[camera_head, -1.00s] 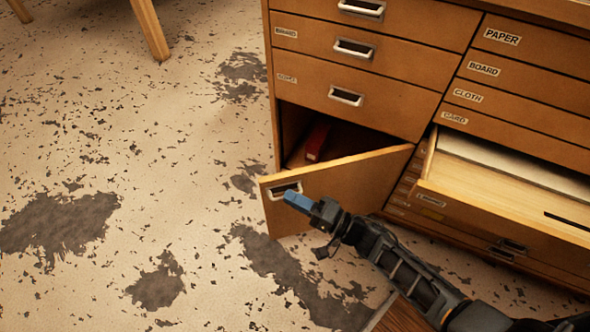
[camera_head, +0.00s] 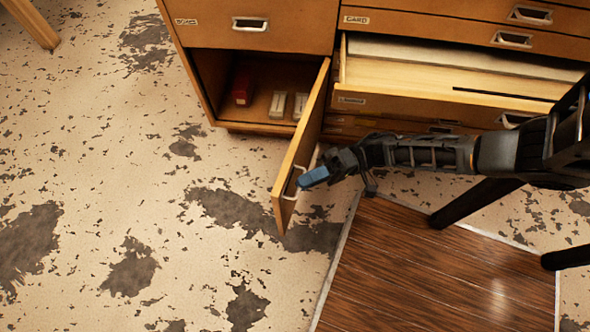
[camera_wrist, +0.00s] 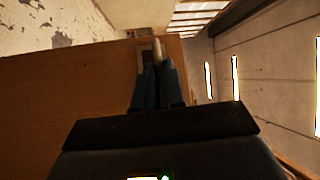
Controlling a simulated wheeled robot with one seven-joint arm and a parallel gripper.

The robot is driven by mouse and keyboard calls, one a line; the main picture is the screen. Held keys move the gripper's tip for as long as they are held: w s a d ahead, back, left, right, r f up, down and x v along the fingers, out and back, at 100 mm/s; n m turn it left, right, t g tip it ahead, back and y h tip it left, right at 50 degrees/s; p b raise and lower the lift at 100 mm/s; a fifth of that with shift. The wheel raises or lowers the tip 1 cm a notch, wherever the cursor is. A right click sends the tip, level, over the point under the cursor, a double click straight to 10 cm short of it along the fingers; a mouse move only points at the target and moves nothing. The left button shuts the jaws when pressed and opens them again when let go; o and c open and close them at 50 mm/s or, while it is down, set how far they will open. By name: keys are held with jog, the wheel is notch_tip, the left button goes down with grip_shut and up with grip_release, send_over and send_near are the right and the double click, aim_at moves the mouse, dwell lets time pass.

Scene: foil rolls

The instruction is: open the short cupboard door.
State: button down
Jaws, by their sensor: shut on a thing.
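The short cupboard door (camera_head: 303,140) is a wooden panel hinged on its right side, and it stands wide open, swung out toward me. Its metal handle (camera_head: 292,184) is near the free edge. My gripper (camera_head: 313,177) with blue fingers is shut on the handle. In the wrist view my gripper (camera_wrist: 155,85) reaches to the pale handle (camera_wrist: 157,50) beside the wooden door face (camera_wrist: 70,100). The cupboard inside (camera_head: 262,88) shows a red box (camera_head: 243,88) and two pale boxes (camera_head: 278,104) on its floor.
An open drawer (camera_head: 430,104) with pale sheets juts out to the right of the door, below a drawer labelled CARD. A dark wooden board (camera_head: 430,270) lies on the floor at lower right. The worn floor (camera_head: 90,180) at left is clear. A table leg (camera_head: 32,22) stands at upper left.

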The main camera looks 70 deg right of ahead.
jog(key=shift+s+d, duration=0.15)
jog(key=shift+d, duration=0.05)
jog(key=c, duration=1.2)
grip_release()
jog(key=shift+a, duration=0.1)
jog(key=shift+s, duration=0.1)
